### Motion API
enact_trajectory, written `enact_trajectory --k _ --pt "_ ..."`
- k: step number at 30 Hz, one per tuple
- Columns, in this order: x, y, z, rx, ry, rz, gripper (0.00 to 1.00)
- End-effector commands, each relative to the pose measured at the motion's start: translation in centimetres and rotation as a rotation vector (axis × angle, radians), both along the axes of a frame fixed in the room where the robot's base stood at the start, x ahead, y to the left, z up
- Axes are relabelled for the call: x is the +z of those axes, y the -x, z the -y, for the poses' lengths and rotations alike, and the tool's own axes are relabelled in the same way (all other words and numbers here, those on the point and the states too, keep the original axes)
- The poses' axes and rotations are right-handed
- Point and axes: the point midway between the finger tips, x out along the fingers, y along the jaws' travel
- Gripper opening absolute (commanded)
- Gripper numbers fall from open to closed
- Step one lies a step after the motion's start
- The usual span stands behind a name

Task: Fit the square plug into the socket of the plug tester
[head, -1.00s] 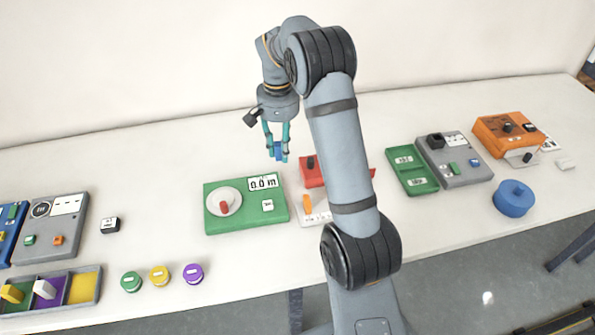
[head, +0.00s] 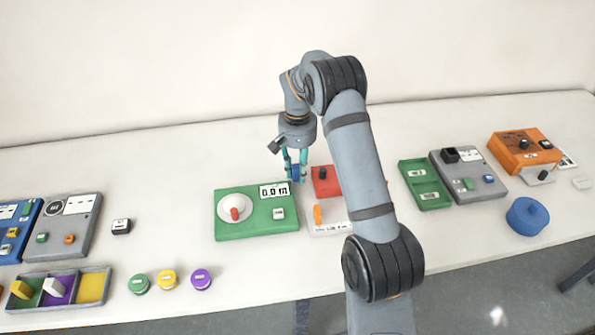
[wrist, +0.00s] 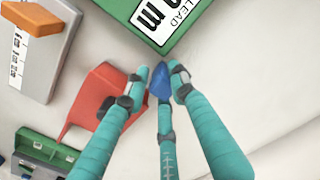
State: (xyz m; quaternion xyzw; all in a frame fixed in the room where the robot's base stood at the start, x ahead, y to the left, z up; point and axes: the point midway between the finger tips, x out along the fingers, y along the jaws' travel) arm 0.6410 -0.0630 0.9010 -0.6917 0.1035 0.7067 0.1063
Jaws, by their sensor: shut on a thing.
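My gripper (head: 295,178) is shut on a small blue piece (wrist: 161,80), which also shows in the head view (head: 295,171). The fingers cover much of it, so I cannot tell whether it is a square plug. It is near the back right corner of the green box with a dial (head: 258,227), beside the red block (head: 326,187). In the wrist view the fingertips (wrist: 160,84) point at the green box's corner (wrist: 160,35). I cannot make out for certain which device is the plug tester; a grey box (head: 465,172) with a black block on top stands at the right.
A green two-compartment tray (head: 425,185), an orange box (head: 522,152) and a blue round container (head: 527,217) stand at the right. At the left are grey and blue boxes, a compartment tray (head: 65,290) and coloured discs (head: 168,279). The table behind the green box is clear.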

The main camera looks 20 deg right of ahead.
Motion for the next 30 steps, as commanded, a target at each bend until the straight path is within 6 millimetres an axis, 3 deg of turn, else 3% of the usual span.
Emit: enact_trajectory --k 14,15,24,30 --pt "-1.22 -0.02 -0.02 -0.001 -0.001 0.001 0.0" --pt "-1.09 -0.02 -0.01 -0.001 -0.001 0.001 0.26" --pt "-1.04 -0.01 -0.01 -0.001 -0.001 0.001 0.43" --pt "-1.03 -0.02 -0.01 -0.001 -0.001 0.001 0.43"
